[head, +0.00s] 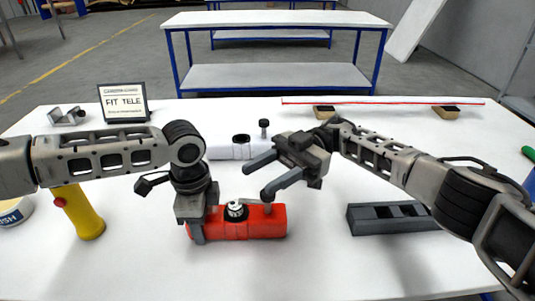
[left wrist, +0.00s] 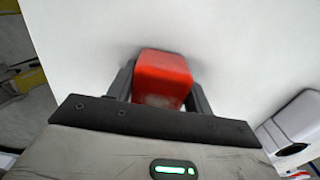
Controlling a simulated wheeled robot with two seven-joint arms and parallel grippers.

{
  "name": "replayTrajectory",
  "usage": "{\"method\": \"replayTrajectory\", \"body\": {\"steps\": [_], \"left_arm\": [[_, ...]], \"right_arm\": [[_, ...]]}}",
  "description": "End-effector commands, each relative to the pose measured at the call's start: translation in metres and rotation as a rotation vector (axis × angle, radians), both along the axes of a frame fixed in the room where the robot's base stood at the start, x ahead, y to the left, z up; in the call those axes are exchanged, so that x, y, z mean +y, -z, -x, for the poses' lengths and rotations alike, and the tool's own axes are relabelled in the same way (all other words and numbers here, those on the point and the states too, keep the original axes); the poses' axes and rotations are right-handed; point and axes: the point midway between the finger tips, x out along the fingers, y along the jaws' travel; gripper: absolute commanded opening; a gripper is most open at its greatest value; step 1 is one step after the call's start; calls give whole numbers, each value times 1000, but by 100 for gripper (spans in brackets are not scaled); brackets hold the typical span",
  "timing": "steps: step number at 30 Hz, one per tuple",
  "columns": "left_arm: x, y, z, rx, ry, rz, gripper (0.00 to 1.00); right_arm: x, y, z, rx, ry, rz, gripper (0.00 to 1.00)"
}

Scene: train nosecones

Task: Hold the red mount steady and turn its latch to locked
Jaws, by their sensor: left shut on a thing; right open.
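The red mount (head: 248,226) lies on the white table in front of me, its long side running left to right. My left gripper (head: 197,236) points down and is shut on the left end of the mount. In the left wrist view the red end (left wrist: 163,78) sits between both fingers. My right gripper (head: 264,178) is open and empty, above and beyond the mount's right end.
A white mount (head: 228,149) with a black knob stands behind. A dark grey slotted block (head: 390,217) lies to the right. A sign (head: 124,103) stands at the back left. The front table is clear.

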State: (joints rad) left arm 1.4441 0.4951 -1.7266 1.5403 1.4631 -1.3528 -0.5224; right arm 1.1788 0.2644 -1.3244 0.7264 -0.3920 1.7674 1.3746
Motion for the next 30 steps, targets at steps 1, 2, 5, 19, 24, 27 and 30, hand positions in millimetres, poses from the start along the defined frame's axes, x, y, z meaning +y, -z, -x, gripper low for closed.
{"method": "replayTrajectory", "body": {"steps": [1,2,5,19,24,27,30], "left_arm": [[0,-1,0,-1,0,2,24],[0,-1,0,-1,0,2,24],[0,-1,0,-1,0,1,24],[0,-1,0,-1,0,1,24],[0,-1,0,-1,0,2,24],[0,0,0,-1,0,1,24],[0,-1,0,-1,0,1,24]], "right_arm": [[0,-11,0,-2,-1,0,47],[0,-16,0,-4,0,0,47],[0,-32,0,-2,-1,1,47],[0,-49,0,1,0,2,47],[4,-44,3,17,24,-27,47],[12,-35,8,48,88,-93,47],[20,-26,13,97,205,-189,47]]}}
